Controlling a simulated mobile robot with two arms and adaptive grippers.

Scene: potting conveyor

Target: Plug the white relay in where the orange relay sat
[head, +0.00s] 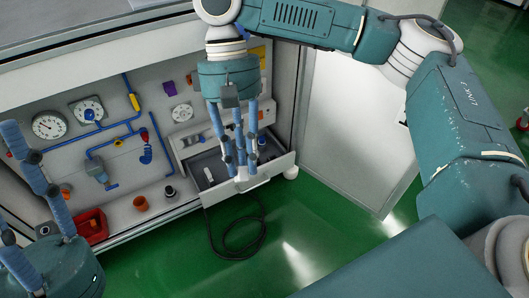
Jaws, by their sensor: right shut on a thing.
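My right gripper (241,182) reaches down from above to the front of the open grey drawer (222,197). It is shut on what looks like the drawer's pale handle (256,181); its fingers hide part of the drawer. A small white piece (208,174) stands in the drawer, left of the gripper; I cannot tell whether it is the white relay. An orange cup-like piece (140,203) is at the panel's lower edge. I cannot make out the orange relay or its socket for sure. My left gripper (22,188) is at the lower left, its fingers spread and empty.
The panel carries blue pipes (113,139), a round gauge (48,125) and a purple piece (170,88). A red bin (92,226) stands at its lower left. A black cable (238,250) lies coiled on the green floor below the drawer. A white cabinet door (355,140) stands at the right.

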